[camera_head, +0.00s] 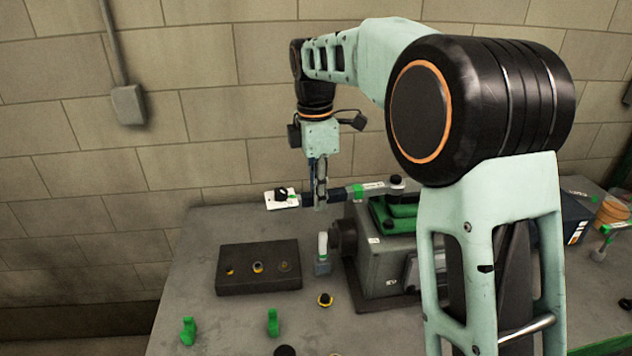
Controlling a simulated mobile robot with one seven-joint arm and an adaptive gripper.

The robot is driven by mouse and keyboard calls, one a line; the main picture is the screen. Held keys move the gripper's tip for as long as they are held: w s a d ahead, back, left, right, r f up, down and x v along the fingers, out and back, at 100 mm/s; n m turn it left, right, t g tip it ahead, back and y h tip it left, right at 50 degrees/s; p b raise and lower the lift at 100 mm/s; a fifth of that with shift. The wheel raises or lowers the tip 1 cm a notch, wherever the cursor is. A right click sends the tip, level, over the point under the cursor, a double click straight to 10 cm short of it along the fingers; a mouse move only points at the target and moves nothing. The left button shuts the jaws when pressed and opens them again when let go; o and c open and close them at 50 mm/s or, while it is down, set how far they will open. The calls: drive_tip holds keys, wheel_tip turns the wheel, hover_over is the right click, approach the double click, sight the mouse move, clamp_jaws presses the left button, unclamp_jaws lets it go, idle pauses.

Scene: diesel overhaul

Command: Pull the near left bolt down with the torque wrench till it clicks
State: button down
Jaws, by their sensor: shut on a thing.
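My gripper (320,203) points down and is shut on the torque wrench (344,193), around its dark handle. The wrench lies roughly level, with a green band and a pale shaft running right. Its dark head end (397,183) is above the green top (384,213) of the grey engine block (383,268). I cannot tell whether the wrench is seated on a bolt. The near left bolt cannot be made out; the wrench head and my arm cover part of the block's top. A white plate with a dark knob (283,199) shows just left of my gripper.
A dark tray (258,285) with several round parts lies left of the block. A small bottle-like item (322,254), a black and yellow ring (325,300) and green pieces (188,331) stand on the grey bench (220,228). A brick wall is behind.

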drive_tip(key=s+d+f+n+b, duration=0.3)
drive_tip(key=s+f+n+b, duration=0.1)
drive_tip(key=s+f+b, duration=0.2)
drive_tip(key=shift+d+f+n+b, duration=0.25)
drive_tip(key=shift+f+n+b, duration=0.05)
drive_tip(key=shift+f+b, duration=0.5)
drive_tip(key=shift+w+a+r+p, duration=0.15)
drive_tip(key=shift+w+a+p, duration=0.25)
drive_tip(key=shift+p, duration=0.25)
idle(0.4)
drive_tip(key=shift+w+a, duration=0.2)
drive_tip(key=shift+a, duration=0.1)
drive_tip(key=shift+w+p, duration=0.1)
drive_tip(key=shift+p, duration=0.25)
drive_tip(key=shift+w+a+m+p, duration=0.25)
drive_tip(key=shift+w+m+p, duration=0.05)
drive_tip(key=shift+m, duration=0.1)
drive_tip(key=shift+w, duration=0.1)
